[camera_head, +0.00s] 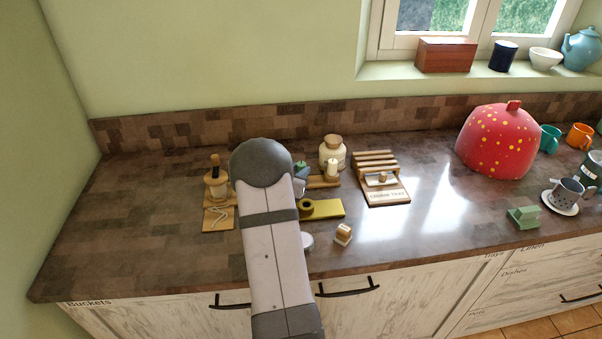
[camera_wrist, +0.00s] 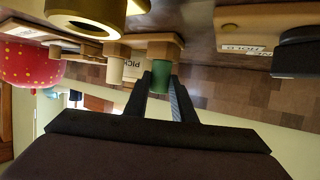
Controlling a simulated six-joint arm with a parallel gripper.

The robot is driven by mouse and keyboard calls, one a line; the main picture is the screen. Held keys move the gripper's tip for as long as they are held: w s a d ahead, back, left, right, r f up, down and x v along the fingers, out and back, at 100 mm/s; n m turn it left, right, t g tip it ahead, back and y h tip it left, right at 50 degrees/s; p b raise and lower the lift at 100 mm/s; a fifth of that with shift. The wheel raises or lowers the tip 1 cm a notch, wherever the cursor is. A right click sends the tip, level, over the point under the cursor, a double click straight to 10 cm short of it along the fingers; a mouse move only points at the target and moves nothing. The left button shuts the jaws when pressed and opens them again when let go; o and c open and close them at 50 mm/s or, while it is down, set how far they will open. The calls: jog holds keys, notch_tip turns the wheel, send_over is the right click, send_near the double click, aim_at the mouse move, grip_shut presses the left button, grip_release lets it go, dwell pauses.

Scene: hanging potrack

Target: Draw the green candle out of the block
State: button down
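The green candle (camera_wrist: 160,76) stands in the wooden block (camera_wrist: 150,42), which hangs from the top of the upside-down wrist view. In the head view only the candle's green top (camera_head: 299,165) shows beside my arm. My gripper (camera_wrist: 162,82) has one dark finger on each side of the candle. I cannot tell whether both fingers press on it. A cream candle (camera_wrist: 115,70) stands beside it in the same block; it also shows in the head view (camera_head: 332,166). My arm hides the block's left part in the head view.
A cream jar (camera_head: 332,152) stands behind the block. A yellow-green board with a ring-shaped piece (camera_head: 325,208) lies in front. A wooden rack (camera_head: 382,180) is on the right, and a jar on a board (camera_head: 216,185) is on the left. Counter farther left is clear.

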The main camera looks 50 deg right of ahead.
jog(key=shift+r+p, duration=0.65)
jog(key=shift+r, duration=0.05)
dwell(0.8)
jog(key=shift+r+p, duration=1.3)
jog(key=shift+r, duration=0.1)
